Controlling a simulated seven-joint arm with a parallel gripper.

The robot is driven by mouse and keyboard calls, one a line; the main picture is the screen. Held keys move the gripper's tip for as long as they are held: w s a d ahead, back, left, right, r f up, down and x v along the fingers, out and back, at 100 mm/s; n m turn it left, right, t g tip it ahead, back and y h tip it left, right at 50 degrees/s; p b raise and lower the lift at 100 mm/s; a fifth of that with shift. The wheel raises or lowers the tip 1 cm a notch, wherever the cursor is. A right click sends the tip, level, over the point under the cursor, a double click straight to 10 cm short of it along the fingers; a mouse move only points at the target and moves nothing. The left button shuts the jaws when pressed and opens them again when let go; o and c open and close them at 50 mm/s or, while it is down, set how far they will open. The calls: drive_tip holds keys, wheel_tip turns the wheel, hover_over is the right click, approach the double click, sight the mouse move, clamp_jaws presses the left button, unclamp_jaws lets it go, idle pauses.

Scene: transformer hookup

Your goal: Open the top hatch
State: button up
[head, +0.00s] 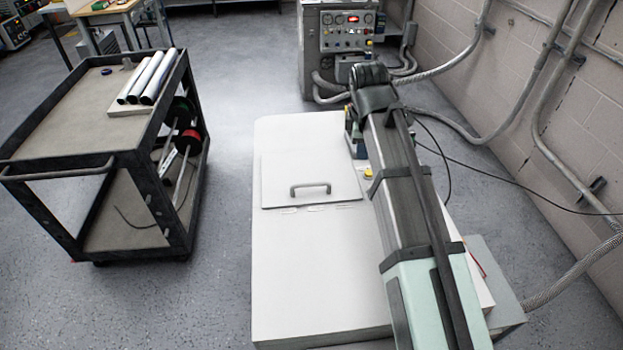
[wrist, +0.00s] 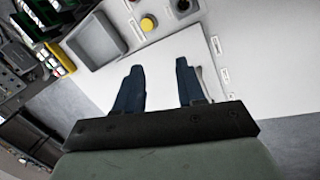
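The top hatch (head: 280,172) is a white square panel lying flat and closed on top of the white cabinet (head: 300,270). In the head view my arm reaches over the cabinet's right side, and hides the gripper's fingers.
A grey square box (wrist: 95,42) and a yellow button (wrist: 148,23) are near the fingers in the wrist view. A control unit (head: 338,40) with hoses stands behind the cabinet. A black cart (head: 70,130) stands left, with clear floor between. A conduit-lined wall is at right.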

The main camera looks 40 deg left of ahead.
sight(311, 184)
drive_tip(key=s+a+r+n+g, duration=0.1)
drive_tip(key=s+a+r+n, duration=0.15)
drive_tip(key=s, duration=0.35)
drive_tip(key=s+a+r+n, duration=0.1)
drive_tip(key=s+a, duration=0.3)
drive_tip(key=s, duration=0.2)
drive_tip(key=shift+y, duration=0.3)
drive_tip(key=x, duration=1.3)
drive_tip(key=shift+s+f, duration=0.1)
drive_tip(key=shift+f, duration=0.1)
clamp_jaws()
